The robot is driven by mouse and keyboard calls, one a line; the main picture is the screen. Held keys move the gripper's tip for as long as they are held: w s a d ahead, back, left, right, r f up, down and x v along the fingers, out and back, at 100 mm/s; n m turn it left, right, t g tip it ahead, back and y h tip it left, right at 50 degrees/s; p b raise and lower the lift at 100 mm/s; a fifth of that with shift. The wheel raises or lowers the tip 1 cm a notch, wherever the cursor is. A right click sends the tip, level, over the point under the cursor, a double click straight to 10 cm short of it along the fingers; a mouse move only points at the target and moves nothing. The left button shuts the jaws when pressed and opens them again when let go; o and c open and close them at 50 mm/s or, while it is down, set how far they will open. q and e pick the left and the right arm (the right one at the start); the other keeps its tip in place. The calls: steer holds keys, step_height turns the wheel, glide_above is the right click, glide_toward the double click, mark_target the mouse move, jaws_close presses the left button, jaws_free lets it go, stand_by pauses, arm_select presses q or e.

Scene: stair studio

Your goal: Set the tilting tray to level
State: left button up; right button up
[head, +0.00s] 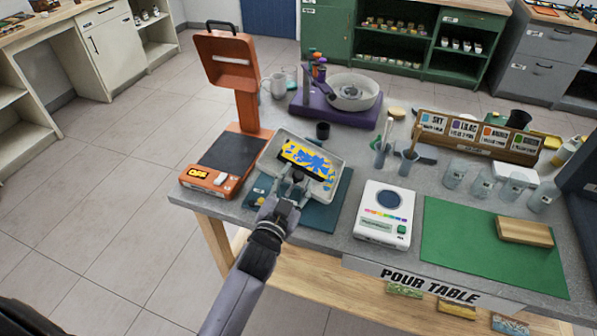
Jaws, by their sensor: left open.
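The tilting tray (335,163) is a light grey, shallow tray on a teal base (323,215) near the table's front left. It looks tilted rather than flat, but its exact angle is hard to tell. A panel with yellow and blue paint (312,157) lies in it. My left gripper (297,178) is open at the tray's near side, its fingers close to the front rim and the panel's lower edge. The gripper hides part of that rim, and I cannot tell whether it touches. My right gripper is not in view.
An orange press-like stand (228,160) is left of the tray. A white device (385,212) and green mat (490,240) are to the right. A purple spinner (336,110), cups (455,174) and a wooden label rack (478,137) stand behind and right.

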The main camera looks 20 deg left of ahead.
arm_select(q)
steer(key=shift+w, duration=1.15)
steer(key=shift+c, duration=0.5)
jaws_close()
